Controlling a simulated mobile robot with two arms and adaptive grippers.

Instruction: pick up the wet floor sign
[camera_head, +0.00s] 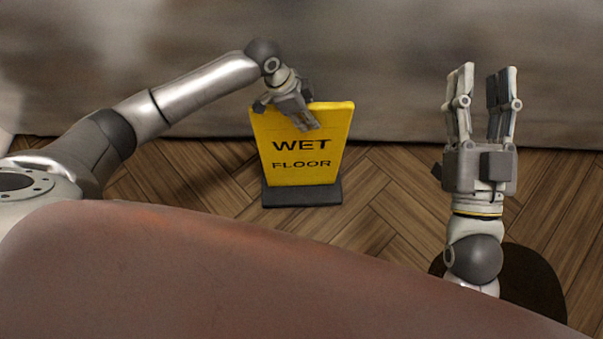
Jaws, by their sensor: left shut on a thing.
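The wet floor sign (303,174) is a yellow panel with dark "WET FLOOR" lettering on a dark base. It stands upright near the middle of the head view, and its base appears to be on or close to the wooden floor. My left gripper (305,122) is at the sign's top edge and shut on it, with a finger over the front face above the word "WET". The far finger is hidden behind the panel. My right gripper (483,88) is open and empty, pointing up the picture, to the right of the sign and apart from it.
A grey, stained wall or panel (400,60) runs across the back, close behind the sign. A brown rounded surface (200,270) fills the lower front. Herringbone wood floor (390,205) is bare between the sign and my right arm.

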